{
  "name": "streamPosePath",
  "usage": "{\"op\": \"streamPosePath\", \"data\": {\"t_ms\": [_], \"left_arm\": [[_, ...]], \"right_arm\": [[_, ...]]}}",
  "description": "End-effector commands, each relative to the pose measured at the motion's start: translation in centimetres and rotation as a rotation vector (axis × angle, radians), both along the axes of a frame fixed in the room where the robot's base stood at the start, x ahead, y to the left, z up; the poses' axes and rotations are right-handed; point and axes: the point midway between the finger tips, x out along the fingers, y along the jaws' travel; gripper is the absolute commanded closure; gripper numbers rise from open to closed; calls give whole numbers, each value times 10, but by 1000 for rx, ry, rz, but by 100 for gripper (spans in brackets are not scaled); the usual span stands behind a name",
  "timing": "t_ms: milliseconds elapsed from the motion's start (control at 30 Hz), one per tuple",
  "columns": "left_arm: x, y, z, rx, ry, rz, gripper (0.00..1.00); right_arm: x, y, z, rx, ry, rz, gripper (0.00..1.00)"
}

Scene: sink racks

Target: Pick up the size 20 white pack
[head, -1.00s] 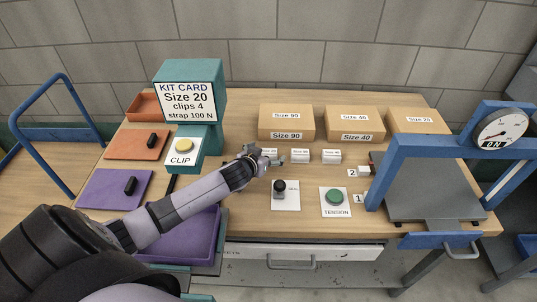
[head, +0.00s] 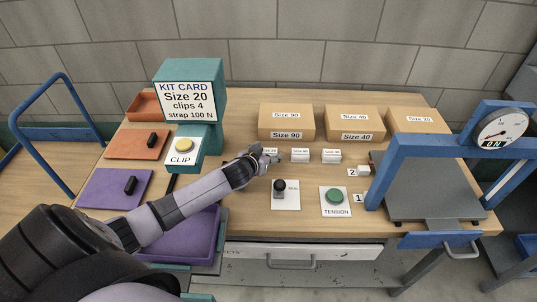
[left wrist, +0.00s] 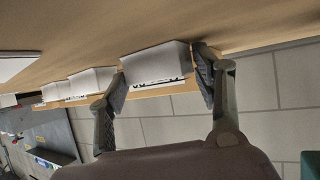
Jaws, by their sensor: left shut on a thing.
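Three small white packs stand in a row on the table. The leftmost white pack (head: 271,152) is partly hidden by my left gripper (head: 264,157), and its label is too small to read surely. In the left wrist view this pack (left wrist: 155,63) sits between the two fingers of my left gripper (left wrist: 160,72), which is shut on it. The pack looks level, at table height; I cannot tell whether it touches the table. The middle white pack (head: 300,156) and right white pack (head: 331,156) stand apart to the right. My right gripper is not in view.
Cardboard boxes (head: 286,123) stand behind the packs. The kit card (head: 187,101) reads Size 20, clips 4, strap 100 N. A black knob (head: 280,187) and green TENSION button (head: 334,196) lie in front. A blue frame (head: 440,146) with a dial is at right.

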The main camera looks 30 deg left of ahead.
Motion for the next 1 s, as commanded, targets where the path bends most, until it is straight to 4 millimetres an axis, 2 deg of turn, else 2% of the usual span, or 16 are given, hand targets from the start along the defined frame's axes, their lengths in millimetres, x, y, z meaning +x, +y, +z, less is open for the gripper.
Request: {"op": "streamPosePath", "data": {"t_ms": [133,367,567,767,1000], "left_arm": [[0,0,0,0,0,0,68],[0,0,1,0,-1,0,68],[1,1,13,2,-2,0,68],[1,1,49,3,-7,-1,68],[1,0,120,3,-8,-2,68]], "right_arm": [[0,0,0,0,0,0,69],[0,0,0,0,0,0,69],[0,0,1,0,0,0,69],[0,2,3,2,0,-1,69],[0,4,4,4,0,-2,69]]}}
